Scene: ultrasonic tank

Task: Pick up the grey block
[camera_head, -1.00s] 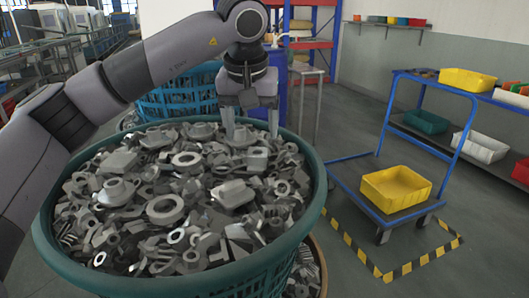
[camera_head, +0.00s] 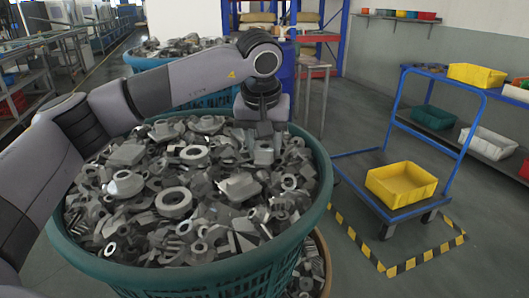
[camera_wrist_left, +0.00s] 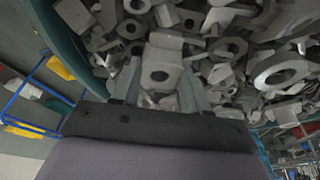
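A grey block (camera_head: 263,156) with a hole in it lies in the heap of grey metal parts, near the back right of the large teal basket (camera_head: 323,190). My left gripper (camera_head: 262,136) points down into the heap, right above and around this block. In the left wrist view the block (camera_wrist_left: 160,62) lies between the two fingers of my left gripper (camera_wrist_left: 160,88). The fingers stand apart, with a narrow gap seen beside the block. Their tips are partly lost among the parts. My right gripper is not in view.
Many loose grey rings and brackets crowd the block. A blue cart (camera_head: 366,170) with a yellow bin (camera_head: 401,184) stands to the right, by a yellow-black floor marking (camera_head: 408,263). Another filled basket (camera_head: 150,62) stands behind.

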